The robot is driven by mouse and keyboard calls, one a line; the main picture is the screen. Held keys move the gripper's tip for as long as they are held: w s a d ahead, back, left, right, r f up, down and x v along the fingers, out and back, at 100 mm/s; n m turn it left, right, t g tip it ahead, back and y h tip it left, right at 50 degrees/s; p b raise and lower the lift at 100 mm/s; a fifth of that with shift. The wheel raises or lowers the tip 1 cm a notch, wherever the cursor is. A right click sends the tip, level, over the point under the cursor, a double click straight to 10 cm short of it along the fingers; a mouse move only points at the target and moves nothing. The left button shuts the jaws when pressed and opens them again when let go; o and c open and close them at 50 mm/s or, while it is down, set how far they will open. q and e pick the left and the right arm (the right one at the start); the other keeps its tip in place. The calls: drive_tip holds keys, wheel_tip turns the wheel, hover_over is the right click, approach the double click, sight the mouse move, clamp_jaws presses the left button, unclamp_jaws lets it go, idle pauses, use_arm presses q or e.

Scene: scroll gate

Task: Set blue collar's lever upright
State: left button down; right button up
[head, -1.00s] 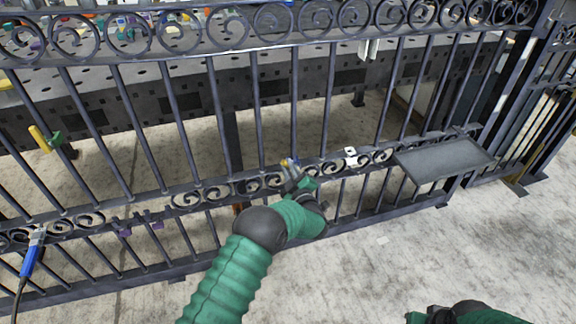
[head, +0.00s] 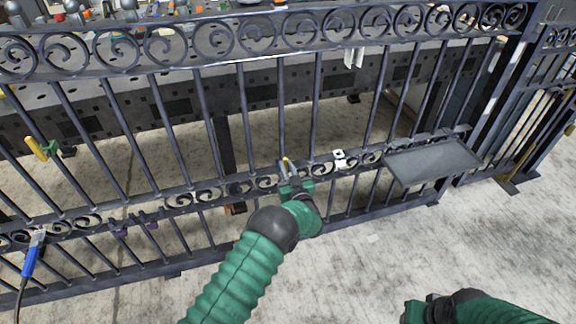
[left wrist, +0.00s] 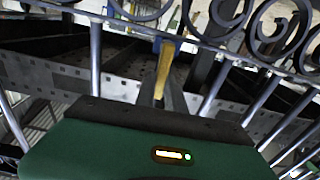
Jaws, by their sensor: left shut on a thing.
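The blue collar (left wrist: 168,42) shows in the left wrist view on a gate bar just below the scrolls. Its yellow lever (left wrist: 162,72) runs from the collar down the picture toward my left gripper (left wrist: 161,98). In the head view the lever (head: 286,164) shows as a short yellow piece standing nearly upright above my left gripper (head: 293,184); the collar is hardly visible there. My left gripper is shut on the lever; its fingertips are mostly hidden behind its green body. My right gripper (head: 436,309) is partly in view at the bottom right, its fingers unclear.
The dark scroll gate (head: 245,190) spans the view. A yellow-and-green fitting (head: 40,149), purple clips (head: 121,231), a blue cabled tool (head: 33,254) and a white fitting (head: 340,157) are on it. A grey tray (head: 433,161) juts out at right. The near floor is clear.

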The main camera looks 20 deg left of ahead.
use_arm(q)
drive_tip(key=shift+d+f, duration=0.1)
drive_tip(key=shift+f, duration=0.05)
idle(0.4)
drive_tip(key=c, duration=1.4)
unclamp_jaws()
drive_tip(key=shift+w, duration=0.1)
drive_tip(key=shift+s+d+p, duration=0.25)
drive_tip(key=shift+s+p, duration=0.05)
drive_tip(key=shift+p, duration=0.05)
drive_tip(key=p+v, duration=0.4)
drive_tip(key=v, duration=1.2)
